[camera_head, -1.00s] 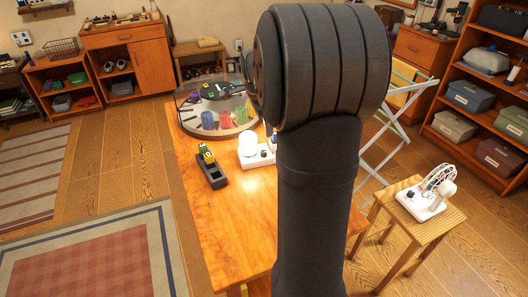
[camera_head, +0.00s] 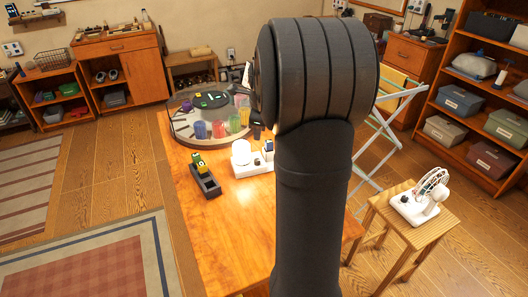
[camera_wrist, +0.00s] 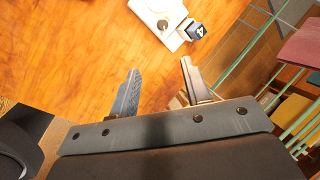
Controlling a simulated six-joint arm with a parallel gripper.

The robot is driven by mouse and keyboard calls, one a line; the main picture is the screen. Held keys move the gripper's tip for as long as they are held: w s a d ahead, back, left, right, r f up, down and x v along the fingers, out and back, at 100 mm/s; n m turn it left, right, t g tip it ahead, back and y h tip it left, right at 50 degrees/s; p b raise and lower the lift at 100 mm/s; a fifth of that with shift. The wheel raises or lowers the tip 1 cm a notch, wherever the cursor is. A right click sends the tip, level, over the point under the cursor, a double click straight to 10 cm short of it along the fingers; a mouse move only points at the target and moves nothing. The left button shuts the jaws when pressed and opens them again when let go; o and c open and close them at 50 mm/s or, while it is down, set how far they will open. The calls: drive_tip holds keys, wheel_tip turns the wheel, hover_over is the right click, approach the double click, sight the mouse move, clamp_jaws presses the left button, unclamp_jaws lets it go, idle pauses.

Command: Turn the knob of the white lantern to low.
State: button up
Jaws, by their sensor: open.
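The white lantern (camera_head: 241,152) stands on the wooden table (camera_head: 225,235), left of my arm, with a bright pale dome on a white base. In the wrist view, part of the white lantern (camera_wrist: 150,8) shows at the top edge with a dark round knob (camera_wrist: 163,25) on its base. The knob's setting is too small to read. My gripper (camera_wrist: 159,66) is open and empty, its fingertips apart from the knob and below it in the picture. My arm hides the gripper in the head view.
A small dark blue block (camera_wrist: 196,31) is beside the lantern base. A black holder (camera_head: 205,181) with a yellow-green item stands left of the lantern. A round tray (camera_head: 182,137) with coloured cups is behind. A folding rack (camera_wrist: 275,70) borders the table's right side. The front table area is clear.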

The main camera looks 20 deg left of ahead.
wheel_tip(320, 180, down, 3)
drive_tip(key=w+d+m+y, duration=0.1)
drive_tip(key=w+d+m, duration=0.1)
drive_tip(key=m, duration=0.7)
approach(258, 160)
drive_tip(key=shift+g, duration=0.4)
drive_tip(key=x, duration=0.8)
drive_tip(key=shift+w+a+f, duration=0.15)
drive_tip(key=shift+w, duration=0.1)
drive_tip(key=shift+c, duration=0.2)
clamp_jaws()
